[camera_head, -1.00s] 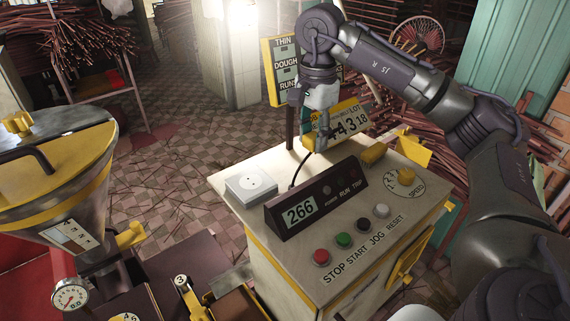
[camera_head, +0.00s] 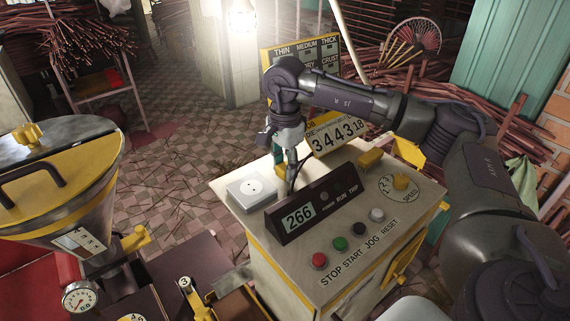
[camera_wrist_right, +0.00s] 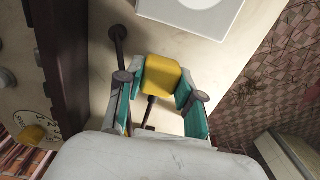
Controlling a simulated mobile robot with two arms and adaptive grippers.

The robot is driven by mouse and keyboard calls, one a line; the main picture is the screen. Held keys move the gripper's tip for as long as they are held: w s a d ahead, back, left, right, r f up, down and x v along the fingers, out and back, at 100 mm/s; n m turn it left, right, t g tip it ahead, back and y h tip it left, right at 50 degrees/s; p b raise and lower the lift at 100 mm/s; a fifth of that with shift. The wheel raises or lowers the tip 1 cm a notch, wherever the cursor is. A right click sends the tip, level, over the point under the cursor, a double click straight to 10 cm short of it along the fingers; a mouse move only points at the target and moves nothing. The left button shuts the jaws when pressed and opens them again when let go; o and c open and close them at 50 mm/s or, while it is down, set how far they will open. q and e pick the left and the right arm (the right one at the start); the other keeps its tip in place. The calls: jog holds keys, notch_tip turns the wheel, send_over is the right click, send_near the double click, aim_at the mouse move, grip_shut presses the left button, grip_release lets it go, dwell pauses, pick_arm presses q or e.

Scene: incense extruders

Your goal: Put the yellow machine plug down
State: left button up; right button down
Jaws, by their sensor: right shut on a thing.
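The yellow machine plug (camera_wrist_right: 163,74) is between the teal fingers of my right gripper (camera_wrist_right: 158,90) in the right wrist view. The gripper is shut on it. In the head view my right gripper (camera_head: 289,174) points down just behind the display box, low over the pale console top (camera_head: 232,205). The plug is mostly hidden there. I cannot tell whether the plug touches the top. A dark cable runs near the gripper. The white socket box (camera_head: 251,189) sits to the left, apart from the gripper. My left gripper is not in view.
The display box (camera_head: 312,207) reading 266 stands close in front of the gripper. A hopper (camera_head: 55,185) is at left.

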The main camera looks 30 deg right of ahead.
aim_at(285, 165)
jog(key=shift+f+b, duration=0.45)
jog(key=shift+f, duration=0.2)
jog(key=c, duration=0.7)
grip_release()
jog(key=shift+c, duration=0.2)
jog(key=shift+r, duration=0.1)
jog(key=shift+r+p, duration=0.65)
jog(key=shift+w+r+b, duration=0.1)
jog(key=shift+r+b, duration=0.2)
jog(key=shift+r, duration=0.05)
notch_tip(285, 165, up, 11)
jog(key=b, duration=0.1)
jog(key=shift+b, duration=0.3)
